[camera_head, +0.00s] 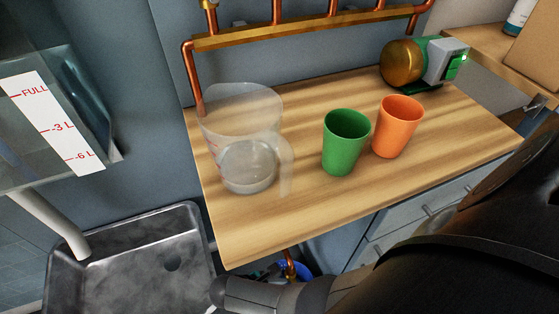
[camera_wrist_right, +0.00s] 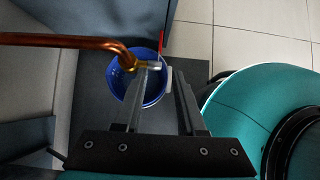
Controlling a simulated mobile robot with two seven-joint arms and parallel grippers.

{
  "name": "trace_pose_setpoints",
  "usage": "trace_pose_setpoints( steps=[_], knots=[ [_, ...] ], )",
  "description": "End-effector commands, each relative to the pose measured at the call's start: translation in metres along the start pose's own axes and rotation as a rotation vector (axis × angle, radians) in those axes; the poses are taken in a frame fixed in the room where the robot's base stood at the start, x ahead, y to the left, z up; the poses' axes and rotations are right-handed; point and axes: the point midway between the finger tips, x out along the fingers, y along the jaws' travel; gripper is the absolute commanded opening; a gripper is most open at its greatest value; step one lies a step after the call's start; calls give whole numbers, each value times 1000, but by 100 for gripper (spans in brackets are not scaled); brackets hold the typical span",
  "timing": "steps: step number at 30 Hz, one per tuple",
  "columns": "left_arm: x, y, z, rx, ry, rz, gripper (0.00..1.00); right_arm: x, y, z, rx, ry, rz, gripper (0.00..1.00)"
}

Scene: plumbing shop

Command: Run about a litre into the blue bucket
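The blue bucket (camera_wrist_right: 122,80) stands on the floor below a copper pipe in the right wrist view. Its lower part is hidden by my gripper, and I cannot tell whether it holds water. In the head view only a sliver of the bucket (camera_head: 303,270) shows under the worktop. A brass tap (camera_wrist_right: 132,62) with a red lever (camera_wrist_right: 161,41) ends the copper pipe (camera_wrist_right: 70,40), above the bucket. My right gripper (camera_wrist_right: 165,70) is open, its fingertips close to the tap; I cannot tell whether they touch it. No stream shows. My left gripper is not in view.
A wooden worktop (camera_head: 300,205) carries a clear jug (camera_head: 245,130), a green cup (camera_head: 345,145), an orange cup (camera_head: 398,128) and a green-and-brass pump (camera_head: 405,62). A grey sink (camera_head: 130,270) and a marked tank (camera_head: 50,125) are at left.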

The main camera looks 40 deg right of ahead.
Motion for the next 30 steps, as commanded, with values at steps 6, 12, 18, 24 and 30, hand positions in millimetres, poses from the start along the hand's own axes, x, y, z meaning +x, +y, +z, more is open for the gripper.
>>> trace_pose_setpoints(
  steps=[6,12,18,24,30],
  knots=[
    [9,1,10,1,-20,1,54,-13,0,1,0,-1,0,40],
    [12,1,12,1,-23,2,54,-15,0,0,0,-1,0,40],
    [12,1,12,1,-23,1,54,-15,0,0,0,-1,0,40],
    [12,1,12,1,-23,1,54,-14,-1,0,12,2,-3,40],
    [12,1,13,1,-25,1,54,-7,-14,-2,274,65,-79,40]
  ],
)
